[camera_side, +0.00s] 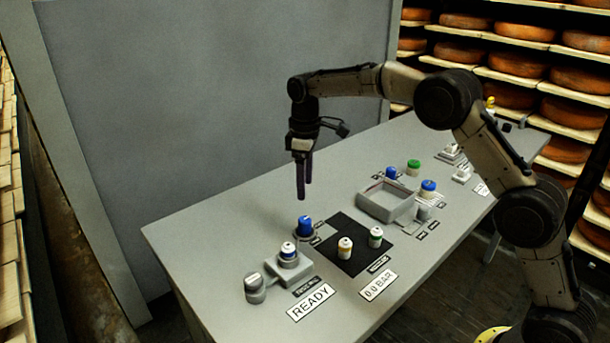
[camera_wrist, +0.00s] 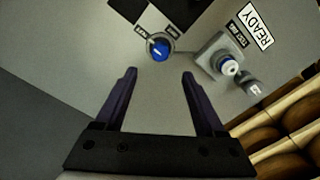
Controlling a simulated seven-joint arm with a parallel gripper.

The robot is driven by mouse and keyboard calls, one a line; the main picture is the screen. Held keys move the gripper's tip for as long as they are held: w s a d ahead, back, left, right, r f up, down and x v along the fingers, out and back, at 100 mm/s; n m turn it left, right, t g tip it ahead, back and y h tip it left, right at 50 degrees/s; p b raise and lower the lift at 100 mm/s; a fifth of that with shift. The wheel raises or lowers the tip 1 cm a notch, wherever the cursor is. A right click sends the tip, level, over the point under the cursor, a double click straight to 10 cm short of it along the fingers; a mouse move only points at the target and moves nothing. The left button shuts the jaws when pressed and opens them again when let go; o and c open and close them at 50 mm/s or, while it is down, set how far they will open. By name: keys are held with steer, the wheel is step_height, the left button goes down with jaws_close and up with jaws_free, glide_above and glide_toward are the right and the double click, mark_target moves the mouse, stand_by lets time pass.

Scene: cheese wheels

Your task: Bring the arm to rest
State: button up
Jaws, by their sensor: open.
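My gripper (camera_side: 303,192) hangs pointing down above the grey table (camera_side: 215,225), to the left of the black mat and clear of everything on it. In the wrist view my gripper (camera_wrist: 160,75) shows two dark fingers spread apart with nothing between them. A blue knob or cap (camera_side: 304,225) stands on the table below my gripper; it also shows in the wrist view (camera_wrist: 159,48), beyond the fingertips.
A grey block with a blue-and-white cap (camera_side: 288,252) stands front left. A grey tray (camera_side: 385,208) and several capped containers stand farther right. A grey panel (camera_side: 215,90) rises behind.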

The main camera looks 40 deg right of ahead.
steer(key=shift+r, duration=0.85)
steer(key=s+d+r+m+t, duration=0.1)
steer(key=s+r+t, duration=0.3)
steer(key=s+r, duration=1.3)
steer(key=s+f+m+t, duration=0.1)
steer(key=s+m, duration=0.1)
steer(key=s, duration=1.1)
steer(key=s+d+f+m, duration=0.1)
steer(key=s+f+m, duration=0.3)
steer(key=s+f, duration=0.3)
step_height(320, 180, down, 3)
steer(key=shift+s+f+t, duration=0.1)
steer(key=shift+s+t, duration=0.2)
